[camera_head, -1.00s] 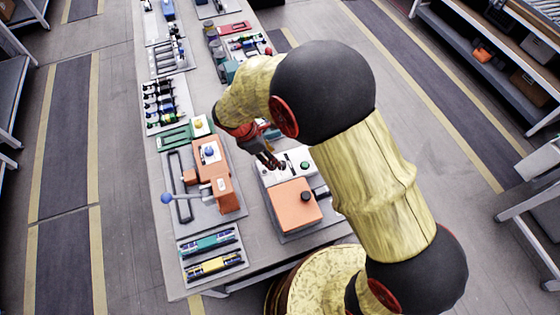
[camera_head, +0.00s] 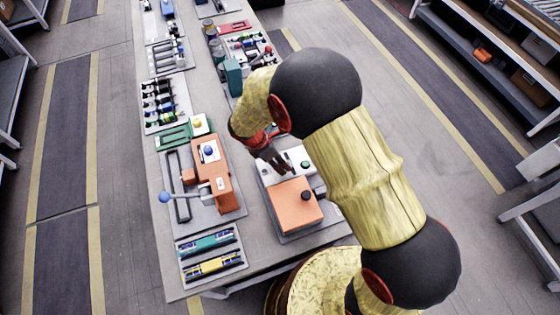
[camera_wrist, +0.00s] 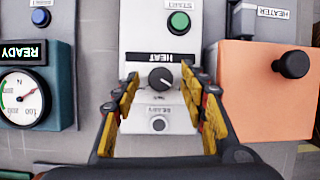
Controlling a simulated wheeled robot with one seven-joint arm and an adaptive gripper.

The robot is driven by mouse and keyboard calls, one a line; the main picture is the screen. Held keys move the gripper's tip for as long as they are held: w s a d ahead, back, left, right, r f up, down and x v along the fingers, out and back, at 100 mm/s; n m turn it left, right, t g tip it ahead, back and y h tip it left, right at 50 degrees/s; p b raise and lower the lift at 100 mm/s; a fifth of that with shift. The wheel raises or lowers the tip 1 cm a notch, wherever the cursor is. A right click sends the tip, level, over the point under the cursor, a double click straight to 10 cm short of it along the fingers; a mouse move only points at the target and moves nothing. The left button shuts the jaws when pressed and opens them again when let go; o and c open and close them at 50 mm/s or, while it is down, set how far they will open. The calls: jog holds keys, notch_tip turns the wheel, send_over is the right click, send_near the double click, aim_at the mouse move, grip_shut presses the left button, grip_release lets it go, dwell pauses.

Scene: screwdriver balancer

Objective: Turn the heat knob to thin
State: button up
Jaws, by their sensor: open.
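The heat knob (camera_wrist: 161,79) is a dark round dial with a white pointer mark, on a white control panel (camera_wrist: 140,30) below a black HEAT label (camera_wrist: 160,57). In the wrist view my gripper (camera_wrist: 160,85) is open, with one yellow-and-black finger on each side of the knob. I cannot tell whether the fingers touch it. The thin marking is too small to read. In the head view my gripper (camera_head: 276,164) is over the white panel and hides the knob.
A green START button (camera_wrist: 179,21) is above the knob, and a READY lamp (camera_wrist: 158,124) is below it. The orange heater box (camera_wrist: 262,90) with a black knob (camera_wrist: 292,64) stands at right. A teal gauge box (camera_wrist: 35,90) stands at left.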

jog(key=c, duration=0.3)
jog(key=c, duration=0.8)
grip_shut()
